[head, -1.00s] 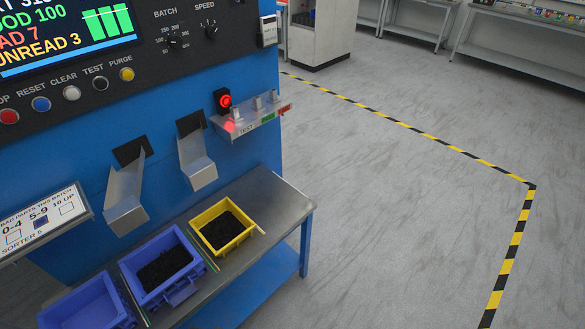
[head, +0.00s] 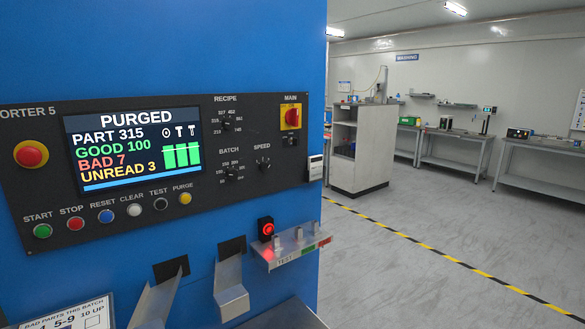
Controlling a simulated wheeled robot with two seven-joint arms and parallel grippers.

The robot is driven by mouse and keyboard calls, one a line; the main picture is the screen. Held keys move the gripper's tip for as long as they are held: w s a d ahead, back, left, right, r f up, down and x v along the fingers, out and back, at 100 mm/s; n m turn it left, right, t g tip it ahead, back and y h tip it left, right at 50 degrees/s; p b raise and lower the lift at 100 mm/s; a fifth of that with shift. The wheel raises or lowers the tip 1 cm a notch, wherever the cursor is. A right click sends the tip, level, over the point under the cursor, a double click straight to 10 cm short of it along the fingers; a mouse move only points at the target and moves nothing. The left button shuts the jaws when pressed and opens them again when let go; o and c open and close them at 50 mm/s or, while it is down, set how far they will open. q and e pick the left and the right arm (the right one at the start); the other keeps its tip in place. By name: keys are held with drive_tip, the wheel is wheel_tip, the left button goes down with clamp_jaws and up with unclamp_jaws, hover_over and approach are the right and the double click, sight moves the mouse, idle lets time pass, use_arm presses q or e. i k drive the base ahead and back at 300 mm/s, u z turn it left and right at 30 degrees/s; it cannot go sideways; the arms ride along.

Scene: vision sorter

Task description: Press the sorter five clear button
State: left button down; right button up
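The sorter five control panel (head: 258,178) is on the blue machine at the left of the head view. The clear button (head: 134,209) is a white round button under its CLEAR label, in the lower row. It sits between the blue reset button (head: 106,216) and the black test button (head: 161,203). Neither of my grippers shows in the view.
Green start (head: 42,231), red stop (head: 75,224) and yellow purge (head: 185,198) buttons share the row. A red emergency button (head: 31,154) is at the left. A test shelf (head: 292,250) and metal chutes (head: 230,290) jut out below. Open floor (head: 410,210) lies to the right.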

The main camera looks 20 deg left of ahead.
sight(134, 210)
drive_tip(key=u, duration=1)
